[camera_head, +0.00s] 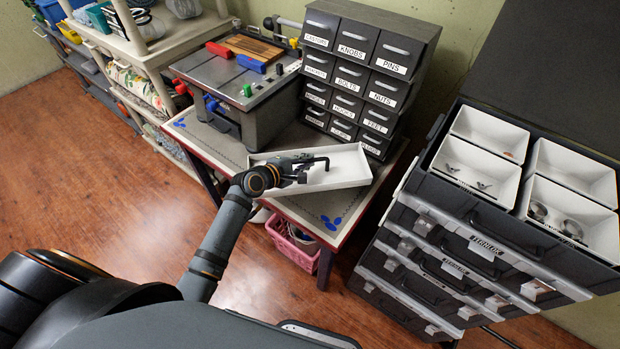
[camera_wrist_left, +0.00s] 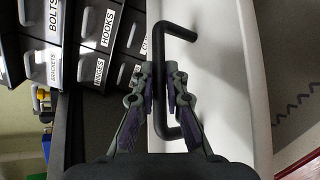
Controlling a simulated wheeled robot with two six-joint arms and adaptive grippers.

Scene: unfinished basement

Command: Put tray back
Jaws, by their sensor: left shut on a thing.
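A shallow white tray (camera_head: 345,170) is over the workbench (camera_head: 330,207), in front of the small-parts drawer cabinet. I cannot tell whether it rests on the bench top or is a little above it. My left gripper (camera_head: 304,166) is over the tray, its fingers closed around a black bent bar like a handle (camera_head: 323,160). In the left wrist view the fingers (camera_wrist_left: 160,82) pinch this bar (camera_wrist_left: 176,82), with the white tray (camera_wrist_left: 222,70) behind it. How the bar joins the tray is hidden. My right gripper is out of view.
A grey labelled drawer cabinet (camera_head: 365,65) and a machine (camera_head: 238,85) with red and blue clamps stand on the bench. A dark tool chest (camera_head: 485,255), its lid open, holds white bins (camera_head: 580,170) at right. A pink basket (camera_head: 292,243) is under the bench. Shelves stand left; the left floor is clear.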

